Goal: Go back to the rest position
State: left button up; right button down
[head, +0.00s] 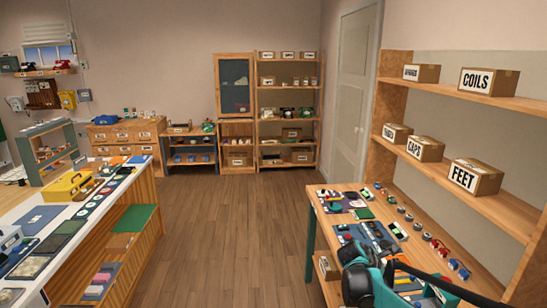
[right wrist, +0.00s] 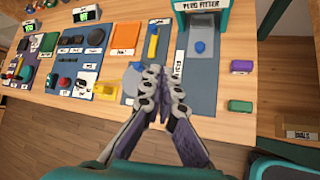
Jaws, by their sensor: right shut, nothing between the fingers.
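My right gripper (right wrist: 166,74) shows in the right wrist view with its two jointed grey and purple fingers together and nothing between them. It is above the wooden workbench (right wrist: 235,125), over a dark blue mat, just in front of the plug fitter (right wrist: 203,45). In the head view, a black and teal part of my arm covers the near end of the right bench (head: 316,225). My left gripper is in neither view.
Purple (right wrist: 241,66) and green (right wrist: 239,105) blocks lie right of the plug fitter. A yellow part (right wrist: 106,90) and several small parts lie to the left. Shelves with labelled boxes, including FEET (head: 475,177), stand above the right bench. The wooden floor (head: 225,225) between the benches is clear.

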jog(key=s+a+m+y, duration=0.2)
jog(key=s+a+m, duration=0.3)
jog(key=s, duration=0.5)
jog(key=s+a+m+t+y, duration=0.1)
jog(key=s+a+m+y, duration=0.2)
jog(key=s+a+m, duration=0.3)
jog(key=s+a+m+t+y, duration=0.1)
jog(key=s+a+m+y, duration=0.2)
jog(key=s, duration=1.1)
jog(key=a+m, duration=0.2)
jog(key=a, duration=0.3)
jog(key=shift+s+a+r+m, duration=0.2)
jog(key=shift+s+r+m, duration=0.1)
jog(key=shift+s+m, duration=0.1)
